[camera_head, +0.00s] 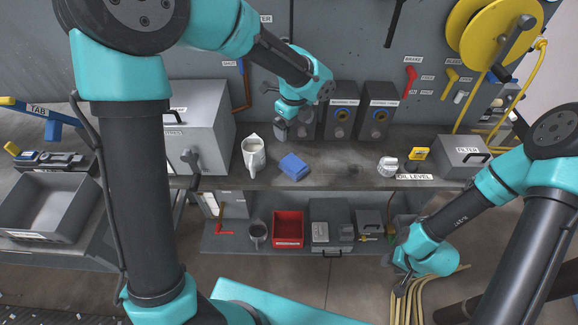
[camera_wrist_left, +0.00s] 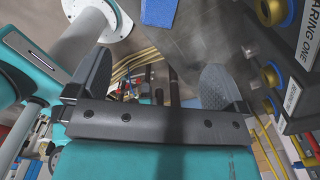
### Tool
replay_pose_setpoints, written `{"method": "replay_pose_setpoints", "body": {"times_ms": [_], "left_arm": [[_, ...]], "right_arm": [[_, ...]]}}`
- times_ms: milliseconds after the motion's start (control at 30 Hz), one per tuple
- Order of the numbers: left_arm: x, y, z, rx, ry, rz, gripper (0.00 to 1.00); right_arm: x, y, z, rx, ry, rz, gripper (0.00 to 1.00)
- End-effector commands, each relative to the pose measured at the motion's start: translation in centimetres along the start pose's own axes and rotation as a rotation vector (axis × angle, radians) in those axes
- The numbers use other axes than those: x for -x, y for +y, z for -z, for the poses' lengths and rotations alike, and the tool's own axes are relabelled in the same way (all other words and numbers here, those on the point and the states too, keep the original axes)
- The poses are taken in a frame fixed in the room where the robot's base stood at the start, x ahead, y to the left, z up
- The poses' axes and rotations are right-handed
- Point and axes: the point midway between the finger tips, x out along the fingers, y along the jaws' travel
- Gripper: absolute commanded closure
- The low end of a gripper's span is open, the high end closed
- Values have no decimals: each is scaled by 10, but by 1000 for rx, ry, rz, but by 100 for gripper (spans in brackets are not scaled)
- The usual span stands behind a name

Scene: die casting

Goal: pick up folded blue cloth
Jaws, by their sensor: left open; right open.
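The folded blue cloth (camera_head: 293,166) lies on the dark workbench top (camera_head: 340,165), right of a white jug. In the left wrist view a blue piece, likely the cloth (camera_wrist_left: 158,12), shows at the top edge, mostly cut off. My left gripper (camera_head: 281,131) is above the back of the bench, behind the cloth and apart from it. The left wrist view shows its two fingers (camera_wrist_left: 153,82) spread wide with nothing between them. My right gripper (camera_head: 400,289) hangs low at the right, in front of the bench and far from the cloth; its jaws are small in view, open and empty.
The white jug (camera_head: 253,156) stands close left of the cloth. Two dark bearing boxes (camera_head: 341,112) stand behind it, near my left gripper. A grey cabinet (camera_head: 199,125) is at left. A white knob (camera_head: 387,166) and grey filter box (camera_head: 461,158) are at right. Bench between cloth and knob is clear.

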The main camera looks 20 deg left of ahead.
Motion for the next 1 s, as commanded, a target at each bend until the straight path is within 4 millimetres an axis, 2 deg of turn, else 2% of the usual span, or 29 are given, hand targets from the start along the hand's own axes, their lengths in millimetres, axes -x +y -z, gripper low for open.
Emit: {"method": "replay_pose_setpoints", "body": {"times_ms": [233,367,1000], "left_arm": [[-2,0,0,2,0,0,2],[-11,0,0,3,1,-3,2],[-113,1,0,3,0,-3,2]], "right_arm": [[0,0,0,0,0,0,57],[0,0,0,0,0,0,57],[0,0,0,0,0,0,57]]}}
